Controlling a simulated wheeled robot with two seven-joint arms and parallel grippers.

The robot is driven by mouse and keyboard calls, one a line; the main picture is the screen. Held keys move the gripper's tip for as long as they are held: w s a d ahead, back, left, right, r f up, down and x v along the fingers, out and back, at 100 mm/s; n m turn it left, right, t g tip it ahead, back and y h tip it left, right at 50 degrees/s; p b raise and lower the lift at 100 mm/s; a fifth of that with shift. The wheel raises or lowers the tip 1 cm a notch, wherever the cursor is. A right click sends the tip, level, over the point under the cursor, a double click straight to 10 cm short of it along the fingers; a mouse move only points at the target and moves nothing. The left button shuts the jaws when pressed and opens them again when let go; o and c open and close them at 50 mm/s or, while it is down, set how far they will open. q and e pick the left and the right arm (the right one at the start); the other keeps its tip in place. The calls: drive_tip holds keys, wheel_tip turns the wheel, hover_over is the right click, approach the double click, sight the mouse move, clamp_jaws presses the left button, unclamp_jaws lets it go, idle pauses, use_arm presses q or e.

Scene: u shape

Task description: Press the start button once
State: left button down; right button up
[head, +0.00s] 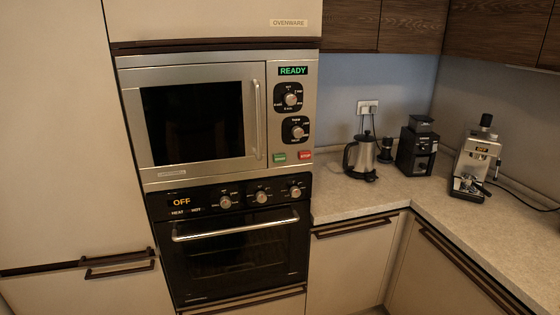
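The microwave (165,168) is built into a tall cabinet at left of centre, with its door shut. Its display (293,71) reads READY in green. Below two round knobs are a green button (279,156) and, to its right, a red button (305,155) that appears to read STOP. The green button's label is too small to read surely; it sits where a start button would pair with stop. Neither of my grippers is in view.
An oven (235,255) with its display on OFF and a bar handle (236,227) sits below the microwave. A kettle (361,156), a grinder (416,148) and a coffee machine (475,165) stand on the counter (385,197) at right. The space before the microwave panel is clear.

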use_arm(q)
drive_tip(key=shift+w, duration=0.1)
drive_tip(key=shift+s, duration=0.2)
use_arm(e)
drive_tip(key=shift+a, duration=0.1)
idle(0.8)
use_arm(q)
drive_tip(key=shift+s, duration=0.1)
